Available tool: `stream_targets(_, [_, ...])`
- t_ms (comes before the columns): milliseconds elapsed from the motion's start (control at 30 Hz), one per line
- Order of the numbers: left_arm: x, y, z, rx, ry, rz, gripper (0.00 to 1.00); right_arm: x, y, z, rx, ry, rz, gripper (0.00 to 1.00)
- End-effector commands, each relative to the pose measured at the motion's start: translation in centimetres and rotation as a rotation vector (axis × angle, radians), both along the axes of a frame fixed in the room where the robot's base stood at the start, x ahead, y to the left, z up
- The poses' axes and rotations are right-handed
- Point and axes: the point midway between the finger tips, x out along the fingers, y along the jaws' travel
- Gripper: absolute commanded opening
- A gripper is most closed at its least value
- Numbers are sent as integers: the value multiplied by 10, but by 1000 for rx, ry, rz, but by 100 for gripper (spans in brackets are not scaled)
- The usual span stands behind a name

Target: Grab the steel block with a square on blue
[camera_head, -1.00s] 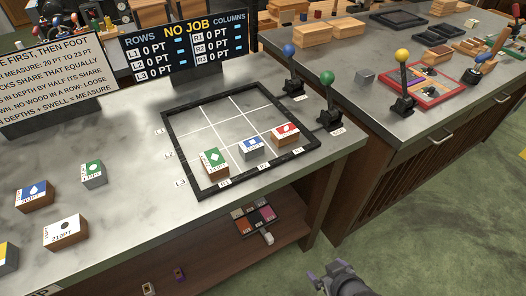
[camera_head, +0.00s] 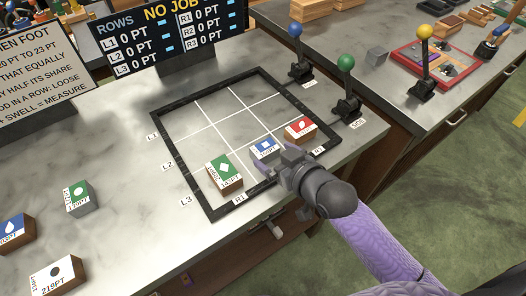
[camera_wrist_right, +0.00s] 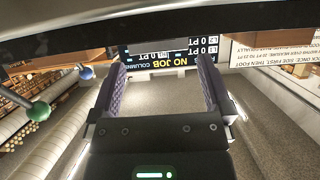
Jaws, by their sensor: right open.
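A grey-sided block with a blue top and a white mark, likely a square, (camera_head: 263,147) stands in the front row of the black-framed grid (camera_head: 209,205), in the middle. My right gripper (camera_head: 287,160) is just to its right and front in the head view, over the frame's front edge, and hides part of that area. I cannot tell whether it touches the block. The right wrist view shows the two fingers apart with nothing between them (camera_wrist_right: 162,72). The block does not show there. My left gripper is not in view.
In the same row, a green-topped block (camera_head: 225,172) stands left and a red-topped block (camera_head: 300,128) right, both close. Other blocks stand on the left counter. Levers with blue (camera_head: 295,29) and green (camera_head: 346,62) knobs rise at the grid's right. The grid's back rows are empty.

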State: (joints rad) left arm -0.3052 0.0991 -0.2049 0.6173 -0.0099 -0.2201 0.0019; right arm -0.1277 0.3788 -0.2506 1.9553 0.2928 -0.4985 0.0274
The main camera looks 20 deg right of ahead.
Motion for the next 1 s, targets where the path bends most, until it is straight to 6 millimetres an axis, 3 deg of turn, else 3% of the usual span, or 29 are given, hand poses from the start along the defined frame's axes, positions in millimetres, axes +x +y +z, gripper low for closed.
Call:
stream_targets(133, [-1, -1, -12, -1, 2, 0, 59, 21, 7, -13, 1, 1, 0, 100])
stream_targets(367, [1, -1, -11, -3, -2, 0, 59, 25, 8, -11, -1, 2, 0, 100])
stream_targets(767, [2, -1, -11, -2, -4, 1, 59, 24, 8, -12, -1, 2, -1, 17])
stream_targets(1000, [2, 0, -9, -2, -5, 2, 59, 25, 8, -8, -1, 0, -1, 15])
